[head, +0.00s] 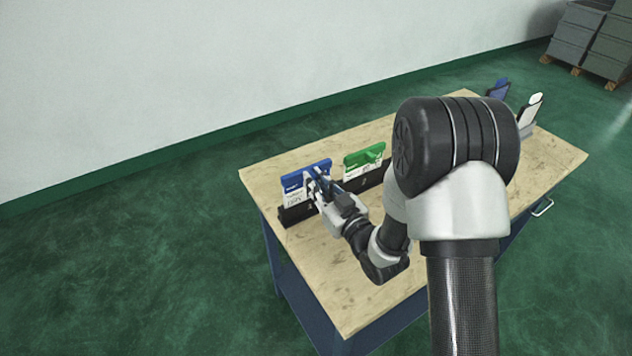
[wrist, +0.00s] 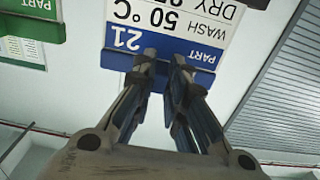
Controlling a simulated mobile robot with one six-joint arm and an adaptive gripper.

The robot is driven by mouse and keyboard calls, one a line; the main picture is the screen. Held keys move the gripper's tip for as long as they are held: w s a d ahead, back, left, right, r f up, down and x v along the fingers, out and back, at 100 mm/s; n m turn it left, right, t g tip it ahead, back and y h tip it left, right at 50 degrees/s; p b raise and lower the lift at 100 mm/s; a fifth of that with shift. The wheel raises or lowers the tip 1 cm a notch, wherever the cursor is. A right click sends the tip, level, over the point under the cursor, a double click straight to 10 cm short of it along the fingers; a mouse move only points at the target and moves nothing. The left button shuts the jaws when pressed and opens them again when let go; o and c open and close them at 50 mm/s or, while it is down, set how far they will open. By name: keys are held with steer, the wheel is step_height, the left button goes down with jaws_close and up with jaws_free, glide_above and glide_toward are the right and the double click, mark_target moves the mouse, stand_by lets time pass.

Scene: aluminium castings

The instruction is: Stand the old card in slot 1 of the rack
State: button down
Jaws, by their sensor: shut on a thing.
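My gripper (head: 318,177) is shut on the blue header of a white card (head: 294,194), at the left end of the black rack (head: 290,217). In the wrist view the fingertips (wrist: 163,62) pinch the blue header of this card (wrist: 117,36), which shows upside down and reads PART 21, WASH 50 °C. The card looks upright, its lower edge at the rack. I cannot tell whether it rests in the slot or is just above it. A green-topped card (head: 364,155) stands in the rack further right.
The rack sits on a wooden-topped table (head: 345,295) with a blue base. At the table's far right are a blue item (head: 499,89) and a white card-like item (head: 530,112). My arm hides part of the table. The left front of the tabletop is clear. Grey crates (head: 580,38) stand far off.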

steer(key=shift+f, duration=0.85)
steer(key=c, duration=1.5)
jaws_free()
steer(key=shift+c, duration=0.2)
steer(key=v, duration=1.2)
